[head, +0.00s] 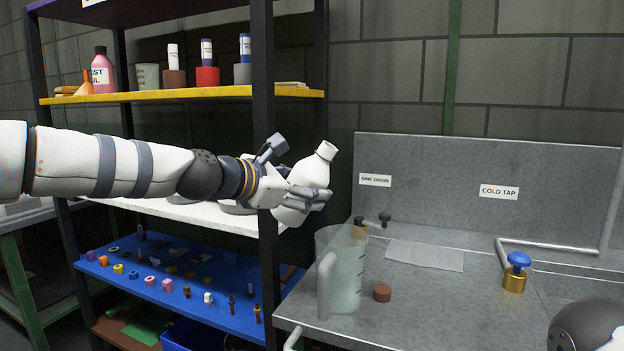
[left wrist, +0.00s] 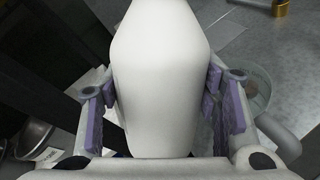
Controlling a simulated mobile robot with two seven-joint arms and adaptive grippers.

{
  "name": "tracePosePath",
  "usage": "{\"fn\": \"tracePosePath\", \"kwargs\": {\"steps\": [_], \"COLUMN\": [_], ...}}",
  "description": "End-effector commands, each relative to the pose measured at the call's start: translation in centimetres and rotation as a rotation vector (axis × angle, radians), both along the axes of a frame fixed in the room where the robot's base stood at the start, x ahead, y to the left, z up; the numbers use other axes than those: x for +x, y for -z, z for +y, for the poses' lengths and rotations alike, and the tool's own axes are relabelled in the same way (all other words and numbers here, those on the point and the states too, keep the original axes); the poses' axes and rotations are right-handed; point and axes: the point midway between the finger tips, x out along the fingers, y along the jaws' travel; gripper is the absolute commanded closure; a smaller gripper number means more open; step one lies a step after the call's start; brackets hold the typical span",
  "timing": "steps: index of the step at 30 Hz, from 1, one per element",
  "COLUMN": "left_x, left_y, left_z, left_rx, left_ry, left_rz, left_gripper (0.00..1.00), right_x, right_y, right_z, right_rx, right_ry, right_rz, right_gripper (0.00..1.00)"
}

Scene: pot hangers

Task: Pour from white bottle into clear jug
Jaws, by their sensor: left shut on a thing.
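My left gripper (head: 300,197) is shut on a white bottle (head: 309,171). It holds the bottle tilted, with the top leaning to the right, in the air above and a little left of the clear jug. The bottle has a white top; I cannot tell whether it is capped. In the left wrist view the bottle (left wrist: 160,75) fills the middle between the finger pads. The clear jug (head: 346,282), with a handle and marks on its side, stands on the grey counter. It shows partly in the left wrist view (left wrist: 262,95). My right gripper is not in view.
A shelf rack (head: 262,120) with bottles and small parts stands at the left, its post close to my left arm. A brown cap-like piece (head: 382,293), a grey sheet (head: 425,256) and a blue-handled brass tap (head: 515,272) are on the counter (head: 440,310).

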Motion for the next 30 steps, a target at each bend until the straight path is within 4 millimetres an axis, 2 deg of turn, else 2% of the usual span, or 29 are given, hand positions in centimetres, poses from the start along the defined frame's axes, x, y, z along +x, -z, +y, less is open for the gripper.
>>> {"fn": "tracePosePath", "kwargs": {"steps": [1,9,20,30], "left_x": [-0.3,0.4,0.5,0.4], "left_y": [-1.4,1.5,5.1,4.9], "left_z": [0.4,2.4,3.0,3.0], "left_rx": [0.063,0.451,0.966,1.055], "left_ry": [-0.002,0.001,0.002,-0.001], "left_rz": [-0.031,-0.076,-0.156,-0.172], "left_gripper": [0.76,0.76,0.76,0.76], "right_x": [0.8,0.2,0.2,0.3], "right_y": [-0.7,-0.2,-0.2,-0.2], "right_z": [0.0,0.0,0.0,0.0], "right_rx": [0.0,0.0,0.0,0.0], "right_ry": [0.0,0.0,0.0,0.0], "right_rz": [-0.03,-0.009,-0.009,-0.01], "right_gripper": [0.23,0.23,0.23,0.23]}}
